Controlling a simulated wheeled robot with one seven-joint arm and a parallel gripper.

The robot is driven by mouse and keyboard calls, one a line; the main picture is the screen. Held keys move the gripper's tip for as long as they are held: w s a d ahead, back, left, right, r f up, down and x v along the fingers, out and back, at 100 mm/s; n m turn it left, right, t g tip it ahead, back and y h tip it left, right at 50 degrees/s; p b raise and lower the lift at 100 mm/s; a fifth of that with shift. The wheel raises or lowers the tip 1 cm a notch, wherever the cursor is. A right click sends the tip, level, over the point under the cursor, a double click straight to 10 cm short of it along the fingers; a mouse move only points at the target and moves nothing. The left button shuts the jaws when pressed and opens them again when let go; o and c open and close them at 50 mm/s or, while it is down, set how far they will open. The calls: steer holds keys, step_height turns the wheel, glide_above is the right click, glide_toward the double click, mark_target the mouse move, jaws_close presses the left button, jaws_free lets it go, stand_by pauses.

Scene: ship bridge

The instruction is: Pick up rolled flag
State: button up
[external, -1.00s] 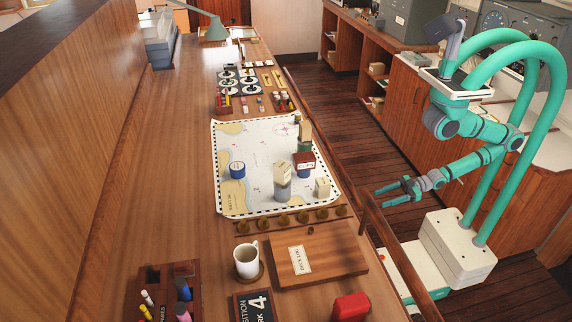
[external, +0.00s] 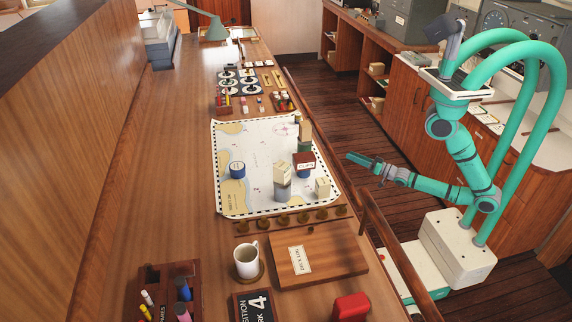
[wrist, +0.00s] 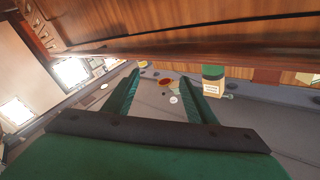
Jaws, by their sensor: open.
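I cannot make out for sure which thing is the rolled flag. Small coloured roll-like items, among them a blue one (external: 183,289) and a pink one (external: 183,313), stand in a dark wooden rack at the near left of the long table. My gripper (external: 355,160) is open and empty, to the right of the table's rail, over the aisle side and level with the chart. In the wrist view its two dark green fingers (wrist: 165,85) are spread apart with nothing held between them.
The chart (external: 262,150) on the long table carries several blocks and cylinders. A mug (external: 247,261), a flat wooden box (external: 318,262) and a red object (external: 350,307) stand nearer. A wooden rail (external: 322,133) runs along the table's right edge. The aisle floor (external: 325,95) is clear.

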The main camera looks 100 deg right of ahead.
mark_target(300, 118)
steer(key=s+d+r+m+g+h, duration=0.1)
steer(key=d+r+m+g+h, duration=0.25)
steer(key=d, duration=0.75)
steer(key=d+r+m+g+h, duration=0.2)
steer(key=d+r+m+g, duration=0.15)
steer(key=d, duration=0.85)
steer(key=w+r+n+g+y, duration=0.1)
steer(key=w+n, duration=0.1)
steer(key=w, duration=0.4)
steer(key=w+a+r+n+y, duration=0.1)
steer(key=w+r+n+y, duration=0.1)
steer(key=w, duration=0.4)
steer(key=w+a+r+n+g+y, duration=0.1)
steer(key=w+n+y, duration=0.1)
steer(key=w, duration=0.4)
steer(key=shift+w+a+r+g, duration=0.1)
steer(key=shift+w+r+g, duration=0.05)
steer(key=shift+r+g, duration=0.15)
steer(key=shift+n+y, duration=0.25)
steer(key=shift+n, duration=0.05)
steer(key=x, duration=1)
steer(key=shift+w+d+f, duration=0.15)
steer(key=shift+d+f, duration=0.05)
steer(key=shift+d, duration=0.05)
steer(key=shift+c, duration=0.2)
steer(key=c, duration=1.1)
